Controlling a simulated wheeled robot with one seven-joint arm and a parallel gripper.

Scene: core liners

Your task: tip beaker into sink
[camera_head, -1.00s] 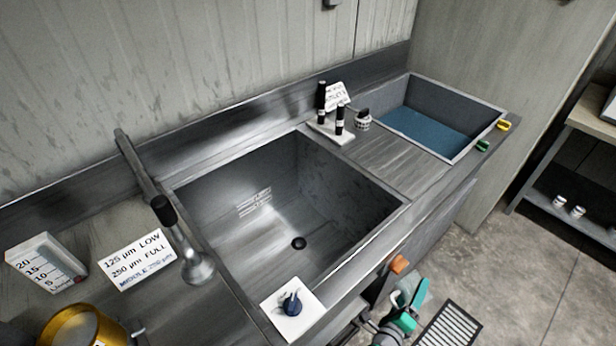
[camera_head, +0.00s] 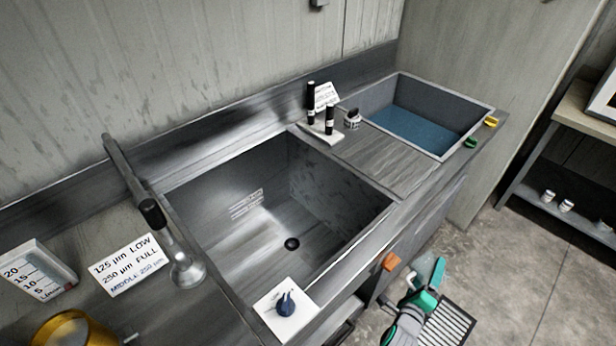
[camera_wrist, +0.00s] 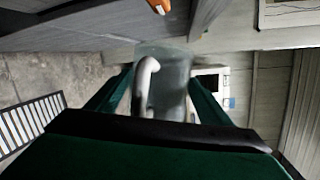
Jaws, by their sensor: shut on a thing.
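The sink (camera_head: 235,262) is a deep steel basin in the middle of the head view, with a round dark drain and no water visible. My gripper (camera_head: 428,290) shows at the bottom right of the head view, outside the sink's front edge and over the floor. In the wrist view the green fingers (camera_wrist: 160,100) are closed around a clear, greyish beaker (camera_wrist: 172,72) with a pale curved handle. Its contents cannot be made out. In the head view the beaker is not clearly distinguishable.
A white plate with a blue knob (camera_head: 286,304) sits at the sink's front left corner. A spray tap (camera_head: 185,268) stands at the left. A second basin (camera_head: 420,128) with blue water is at the right. An orange piece (camera_head: 391,261) sits on the counter front.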

